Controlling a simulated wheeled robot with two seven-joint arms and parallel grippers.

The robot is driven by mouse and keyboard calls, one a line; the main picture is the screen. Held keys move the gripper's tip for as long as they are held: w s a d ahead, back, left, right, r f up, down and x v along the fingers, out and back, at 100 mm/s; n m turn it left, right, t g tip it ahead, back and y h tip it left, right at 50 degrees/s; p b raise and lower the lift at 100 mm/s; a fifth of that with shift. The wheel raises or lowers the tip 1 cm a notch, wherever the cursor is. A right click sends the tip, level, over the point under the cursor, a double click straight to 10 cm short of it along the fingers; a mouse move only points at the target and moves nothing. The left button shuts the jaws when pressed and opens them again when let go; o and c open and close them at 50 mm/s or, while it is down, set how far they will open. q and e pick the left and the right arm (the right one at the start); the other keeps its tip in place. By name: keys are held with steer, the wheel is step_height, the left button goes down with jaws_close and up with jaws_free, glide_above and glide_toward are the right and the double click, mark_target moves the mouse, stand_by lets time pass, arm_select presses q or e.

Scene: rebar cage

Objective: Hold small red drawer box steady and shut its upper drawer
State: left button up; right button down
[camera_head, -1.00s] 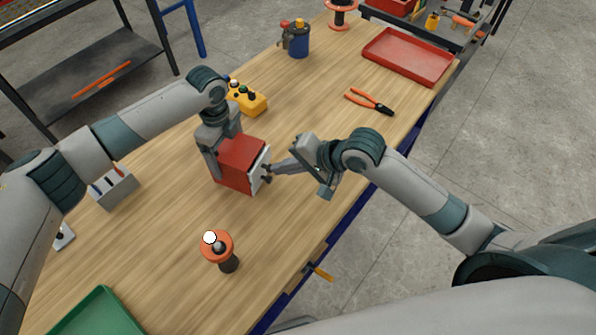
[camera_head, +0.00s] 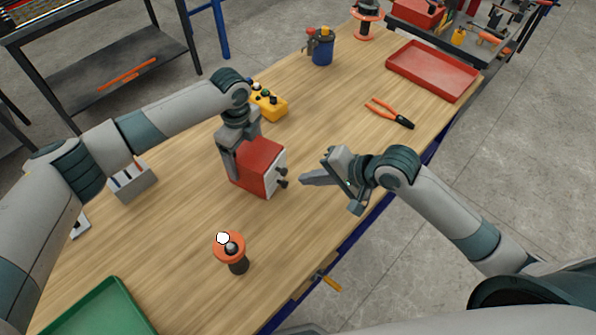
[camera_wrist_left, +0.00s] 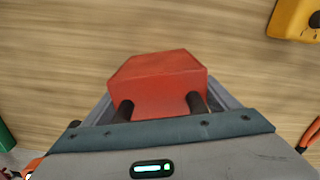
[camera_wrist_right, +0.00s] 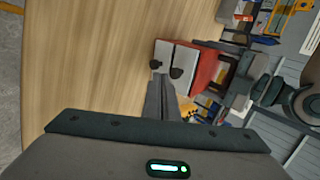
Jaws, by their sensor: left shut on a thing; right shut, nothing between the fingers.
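The small red drawer box (camera_head: 257,164) stands on the wooden table, its pale front with two dark knobs facing my right gripper. The front (camera_wrist_right: 175,60) shows in the right wrist view with both drawer faces looking about flush. My left gripper (camera_head: 232,170) is shut on the box across its sides, and the red top (camera_wrist_left: 158,75) shows between its fingers in the left wrist view. My right gripper (camera_head: 305,179) is shut and empty, a short gap away from the knobs.
A spool with an orange rim (camera_head: 229,245) stands in front of the box. A yellow button box (camera_head: 270,105) is behind it. Orange-handled pliers (camera_head: 390,114) and a red tray (camera_head: 433,70) lie to the right. A green tray (camera_head: 97,312) is at front left.

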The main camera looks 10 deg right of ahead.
arm_select(q)
steer(key=shift+d, duration=0.1)
arm_select(e)
steer(key=v, duration=1)
arm_select(q)
steer(key=o, duration=1.7)
steer(key=shift+r, duration=0.15)
step_height(320, 180, up, 12)
steer(key=shift+f, duration=0.1)
